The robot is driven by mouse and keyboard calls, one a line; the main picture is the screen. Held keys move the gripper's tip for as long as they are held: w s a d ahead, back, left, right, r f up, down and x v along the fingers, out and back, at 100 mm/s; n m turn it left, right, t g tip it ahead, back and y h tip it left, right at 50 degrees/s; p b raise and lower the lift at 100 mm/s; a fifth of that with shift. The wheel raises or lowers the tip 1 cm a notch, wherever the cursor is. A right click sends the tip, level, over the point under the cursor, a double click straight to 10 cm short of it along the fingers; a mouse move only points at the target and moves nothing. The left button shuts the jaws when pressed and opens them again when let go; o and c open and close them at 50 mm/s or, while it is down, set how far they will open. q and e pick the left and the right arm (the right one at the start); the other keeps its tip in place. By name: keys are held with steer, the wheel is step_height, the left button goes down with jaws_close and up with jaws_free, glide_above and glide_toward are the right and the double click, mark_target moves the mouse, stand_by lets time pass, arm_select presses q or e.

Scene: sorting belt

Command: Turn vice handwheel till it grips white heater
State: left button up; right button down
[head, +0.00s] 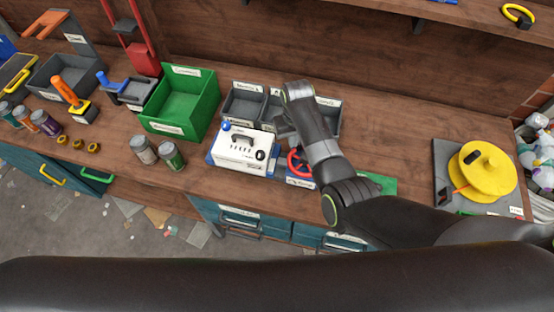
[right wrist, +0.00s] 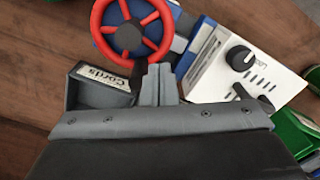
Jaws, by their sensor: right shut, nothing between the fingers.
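The white heater (head: 243,148), a box with a dark handle and a knob, sits on the blue vice (head: 212,158) on the bench. It also shows in the right wrist view (right wrist: 222,83). The red handwheel (head: 296,161) is at the heater's right end, and shows whole in the right wrist view (right wrist: 103,30). My right gripper (right wrist: 160,70) is shut and empty, its tips close to the wheel's rim; I cannot tell whether they touch. In the head view my right arm hides the gripper's tips and part of the wheel. My left gripper is not in view.
Grey bins (head: 243,104) stand behind the heater, and a green bin (head: 183,108) is left of it. Jars (head: 171,155) stand near the front edge. A yellow reel (head: 484,171) is at the right. A small grey bin labelled Cords (right wrist: 90,88) is close to my right gripper.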

steer(key=shift+r, duration=0.55)
step_height(320, 180, up, 5)
steer(key=shift+s, duration=0.1)
